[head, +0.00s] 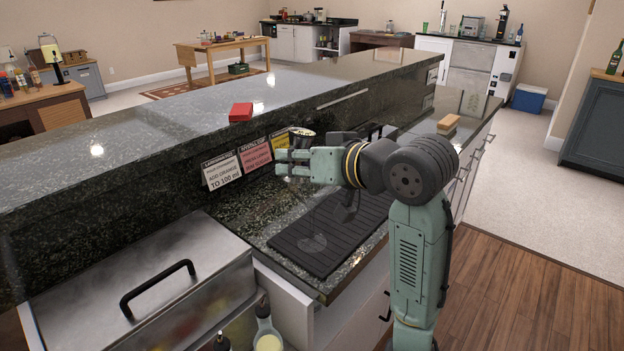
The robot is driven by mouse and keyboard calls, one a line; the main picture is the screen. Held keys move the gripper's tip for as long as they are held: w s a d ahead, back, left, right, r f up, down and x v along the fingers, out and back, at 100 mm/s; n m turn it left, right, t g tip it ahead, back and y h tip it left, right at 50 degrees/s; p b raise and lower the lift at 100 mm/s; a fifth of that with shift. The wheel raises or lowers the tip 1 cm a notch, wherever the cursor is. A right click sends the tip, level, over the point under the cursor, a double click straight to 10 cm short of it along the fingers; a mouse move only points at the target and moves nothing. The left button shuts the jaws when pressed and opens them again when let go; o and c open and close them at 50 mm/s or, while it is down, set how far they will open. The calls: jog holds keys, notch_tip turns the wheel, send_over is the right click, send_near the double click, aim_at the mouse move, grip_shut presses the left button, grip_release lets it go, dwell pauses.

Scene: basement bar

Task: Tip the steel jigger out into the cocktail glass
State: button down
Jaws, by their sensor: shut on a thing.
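My gripper (288,163) is shut on the steel jigger (302,138), whose wide cup rises above the fingers with its rim facing up. The jigger looks roughly upright; its middle is hidden by the fingers, and I cannot see what is inside it. A clear cocktail glass (313,242) shows faintly on the black bar mat (290,256), below the gripper and nearer to the camera. The jigger is held above the counter, apart from the glass.
Label cards, one white (222,170), one pink (256,155), stand against the raised bar ledge behind my gripper. A red box (241,112) lies on that ledge. A steel lid with a black handle (157,286) is at lower left. Bottles (267,325) stand at the front. A wooden block (448,121) lies farther back.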

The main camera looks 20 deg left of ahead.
jog(key=shift+r, duration=0.1)
jog(key=shift+s+r+m+p, duration=0.15)
jog(key=shift+m+p, duration=0.25)
jog(key=shift+a+f+m+g+y, duration=0.1)
jog(key=shift+f+m+g+y, duration=0.2)
jog(key=shift+m+g, duration=0.1)
jog(key=shift+s+f+m, duration=0.15)
jog(key=shift+m, duration=0.15)
jog(key=shift+a+r+m+g+y, duration=0.1)
jog(key=shift+r+m+g+y, duration=0.25)
jog(key=shift+m, duration=0.25)
dwell(0.4)
jog(key=shift+s+a+f+m+g+y, duration=0.1)
jog(key=shift+s+f+m+g+y, duration=0.15)
jog(key=shift+m, duration=0.4)
jog(key=shift+f+m+g+y, duration=0.1)
jog(key=shift+f+m+y, duration=0.2)
jog(key=shift+m, duration=0.35)
dwell(1.2)
jog(key=shift+r+m+y, duration=0.3)
jog(key=shift+r+m, duration=0.1)
jog(key=shift+m, duration=0.3)
dwell(0.5)
jog(key=shift+f+m+g, duration=0.3)
jog(key=shift+m, duration=0.4)
dwell(0.5)
jog(key=shift+s+a+f+m+y+p, duration=0.1)
jog(key=shift+s+f+m+y+p, duration=0.1)
jog(key=shift+m+y+p, duration=0.4)
